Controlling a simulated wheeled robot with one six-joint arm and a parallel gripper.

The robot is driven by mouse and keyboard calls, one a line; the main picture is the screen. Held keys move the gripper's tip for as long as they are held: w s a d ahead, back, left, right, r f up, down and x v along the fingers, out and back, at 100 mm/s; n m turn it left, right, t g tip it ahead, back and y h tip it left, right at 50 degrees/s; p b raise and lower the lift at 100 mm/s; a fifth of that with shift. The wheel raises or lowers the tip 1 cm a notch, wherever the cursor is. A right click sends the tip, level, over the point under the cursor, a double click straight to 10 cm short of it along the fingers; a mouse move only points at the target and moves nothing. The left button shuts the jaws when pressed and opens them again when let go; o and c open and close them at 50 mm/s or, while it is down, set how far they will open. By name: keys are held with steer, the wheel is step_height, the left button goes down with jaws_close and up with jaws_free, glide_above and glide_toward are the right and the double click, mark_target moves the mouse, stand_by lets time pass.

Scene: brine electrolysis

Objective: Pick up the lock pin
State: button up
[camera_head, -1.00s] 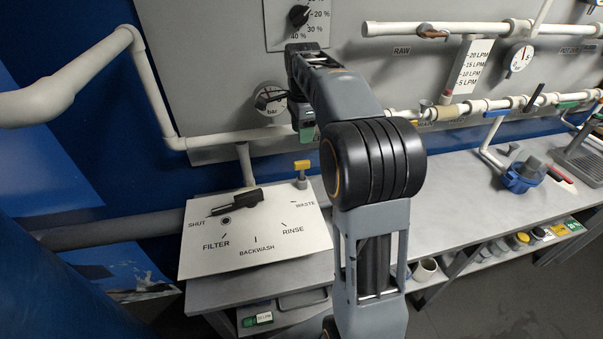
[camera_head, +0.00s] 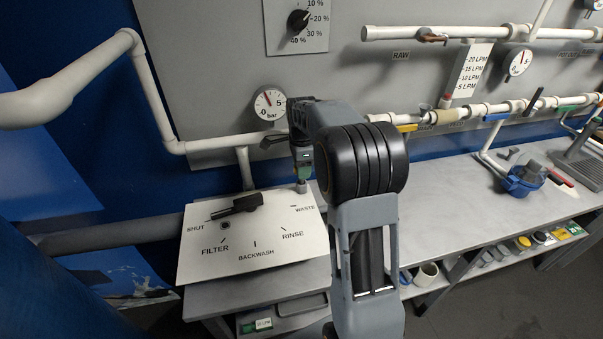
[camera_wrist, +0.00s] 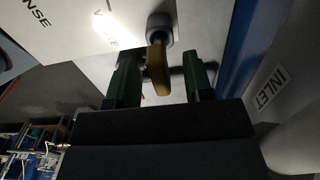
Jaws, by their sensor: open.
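The lock pin (camera_wrist: 157,68) has a yellow handle and stands in a round grey socket (camera_wrist: 159,31) at the edge of the white selector plate. In the wrist view the handle lies between the green fingertips of my gripper (camera_wrist: 161,64), nearer the left finger. The fingers are open, with a visible gap on the right side; I cannot tell whether the left one touches the pin. In the head view my gripper (camera_head: 303,171) is right above the grey socket (camera_head: 302,187) and hides the yellow handle.
The white selector plate (camera_head: 270,240) with a black lever (camera_head: 236,205) lies just left of the pin. A pressure gauge (camera_head: 269,103) and white pipes (camera_head: 215,145) are behind. The grey bench (camera_head: 450,215) is mostly clear to the right.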

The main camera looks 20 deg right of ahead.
steer(key=shift+f, duration=1.1)
steer(key=shift+c, duration=0.2)
jaws_close()
